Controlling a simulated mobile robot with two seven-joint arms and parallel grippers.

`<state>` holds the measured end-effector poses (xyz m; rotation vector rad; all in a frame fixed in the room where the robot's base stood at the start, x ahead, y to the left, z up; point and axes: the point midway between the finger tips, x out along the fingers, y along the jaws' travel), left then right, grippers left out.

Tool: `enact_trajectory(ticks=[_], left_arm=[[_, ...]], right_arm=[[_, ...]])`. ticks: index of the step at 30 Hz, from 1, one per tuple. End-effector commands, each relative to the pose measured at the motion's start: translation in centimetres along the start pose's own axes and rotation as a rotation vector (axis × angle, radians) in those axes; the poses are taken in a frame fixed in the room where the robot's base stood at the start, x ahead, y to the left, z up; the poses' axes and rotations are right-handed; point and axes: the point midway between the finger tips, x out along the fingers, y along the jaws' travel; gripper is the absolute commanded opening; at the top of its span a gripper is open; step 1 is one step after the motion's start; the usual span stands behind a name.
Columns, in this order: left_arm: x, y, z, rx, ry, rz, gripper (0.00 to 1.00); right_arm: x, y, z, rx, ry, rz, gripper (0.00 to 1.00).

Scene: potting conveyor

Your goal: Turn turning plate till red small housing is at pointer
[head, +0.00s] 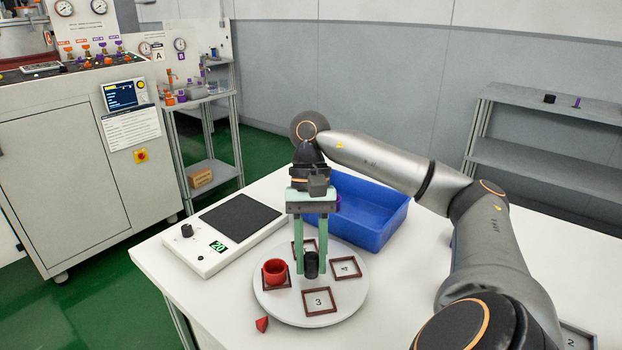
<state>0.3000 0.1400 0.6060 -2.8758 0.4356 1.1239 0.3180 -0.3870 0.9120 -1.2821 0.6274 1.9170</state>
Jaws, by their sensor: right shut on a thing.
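The round white turning plate (352,292) lies on the white table and bears several dark square frames, two of them showing 3 and 4. The red small housing (275,271), cup-shaped, stands upright in the frame at the plate's left. A red wedge-shaped pointer (262,325) lies on the table just off the plate's front left edge. The housing is behind it, a little to the right, apart from it. My right gripper (311,270) reaches down with green fingers, shut on the black knob (311,259) at the plate's middle. My left gripper is not in view.
A blue bin (370,212) stands close behind the plate. A scale with a dark pad (241,217) is at the left. A purple thing partly shows behind my right gripper. Another framed plate numbered 2 (577,338) is at the lower right, partly hidden.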

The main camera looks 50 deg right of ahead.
Motion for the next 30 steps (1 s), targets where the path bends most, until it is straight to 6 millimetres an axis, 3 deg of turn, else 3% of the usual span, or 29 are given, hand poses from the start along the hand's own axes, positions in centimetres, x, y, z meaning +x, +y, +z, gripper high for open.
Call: enact_trajectory(ticks=[30], left_arm=[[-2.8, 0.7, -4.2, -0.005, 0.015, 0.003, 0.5]], right_arm=[[-0.2, 0.0, 0.1, -0.468, -0.001, 0.194, 0.0]])
